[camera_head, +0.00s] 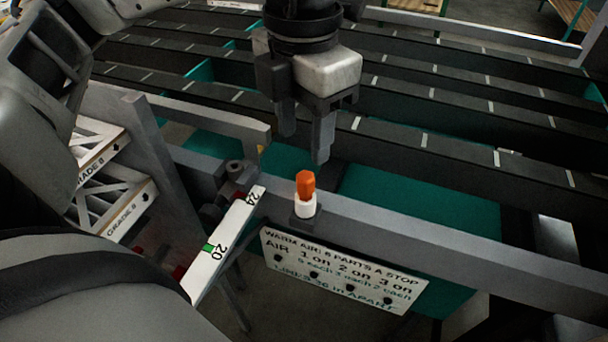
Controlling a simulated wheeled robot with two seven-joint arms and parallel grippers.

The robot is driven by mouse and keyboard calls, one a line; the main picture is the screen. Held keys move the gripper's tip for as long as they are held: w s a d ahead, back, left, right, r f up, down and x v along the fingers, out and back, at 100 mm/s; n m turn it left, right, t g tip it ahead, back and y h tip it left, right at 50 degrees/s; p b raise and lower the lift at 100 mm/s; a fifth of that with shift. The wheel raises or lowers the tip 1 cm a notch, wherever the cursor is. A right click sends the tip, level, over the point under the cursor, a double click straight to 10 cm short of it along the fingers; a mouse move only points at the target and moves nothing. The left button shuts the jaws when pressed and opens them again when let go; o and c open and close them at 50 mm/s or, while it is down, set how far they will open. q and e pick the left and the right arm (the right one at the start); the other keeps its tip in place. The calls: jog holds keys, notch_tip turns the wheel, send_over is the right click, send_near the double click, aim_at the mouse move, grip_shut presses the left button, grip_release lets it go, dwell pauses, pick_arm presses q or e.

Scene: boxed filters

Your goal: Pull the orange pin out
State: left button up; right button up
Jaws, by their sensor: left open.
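The orange pin (306,184) stands upright in a white collar (305,206) on a small dark block on the grey rail (400,235). My left gripper (305,146) points down above the pin and slightly behind it in the picture. Its two fingers are apart, with nothing between them, and do not touch the pin. The lower part of the pin is hidden inside the collar. My right gripper is not in view.
A white scale marked 24 and 20 (226,243) slants just left of the pin. A lettered sign (340,270) hangs below the rail. Dark slatted rails (460,120) run behind, and boxed filters (110,190) stand at left.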

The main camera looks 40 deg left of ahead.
aim_at(304, 177)
pick_arm(q)
notch_tip(304, 177, down, 10)
jog(key=shift+r, duration=0.1)
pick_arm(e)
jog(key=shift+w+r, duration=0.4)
pick_arm(q)
grip_shut()
jog(key=shift+p, duration=0.3)
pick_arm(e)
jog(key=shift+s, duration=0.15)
pick_arm(q)
jog(key=shift+r, duration=0.2)
jog(key=shift+r+p, duration=1.5)
jog(key=shift+r, duration=1.45)
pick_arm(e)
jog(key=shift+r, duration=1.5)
pick_arm(q)
jog(key=shift+r, duration=0.1)
